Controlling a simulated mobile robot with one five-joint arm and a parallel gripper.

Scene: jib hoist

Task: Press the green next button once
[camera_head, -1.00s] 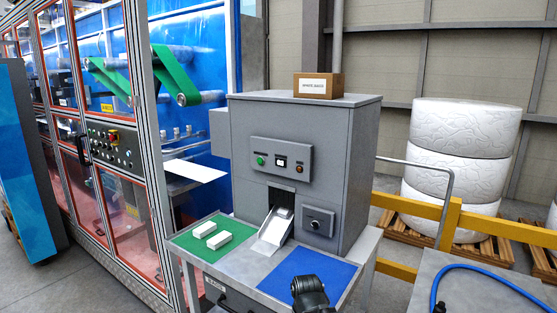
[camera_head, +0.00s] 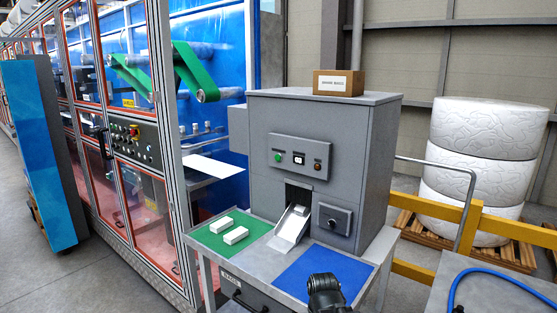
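The green button (camera_head: 278,155) is at the left end of the small control panel (camera_head: 299,160) on the front of the grey machine (camera_head: 345,120). A small lit display (camera_head: 298,159) is in the panel's middle and a dark orange-brown button (camera_head: 317,165) is at its right end. Part of my arm shows dark at the bottom edge, in front of the blue mat and well below and apart from the panel.
A metal chute (camera_head: 291,230) comes out of the machine's opening. Two white blocks (camera_head: 235,235) lie on the green mat (camera_head: 212,240); the blue mat (camera_head: 312,275) is bare. A cardboard box (camera_head: 338,84) sits on top of the machine. A yellow rail (camera_head: 420,208) runs at the right.

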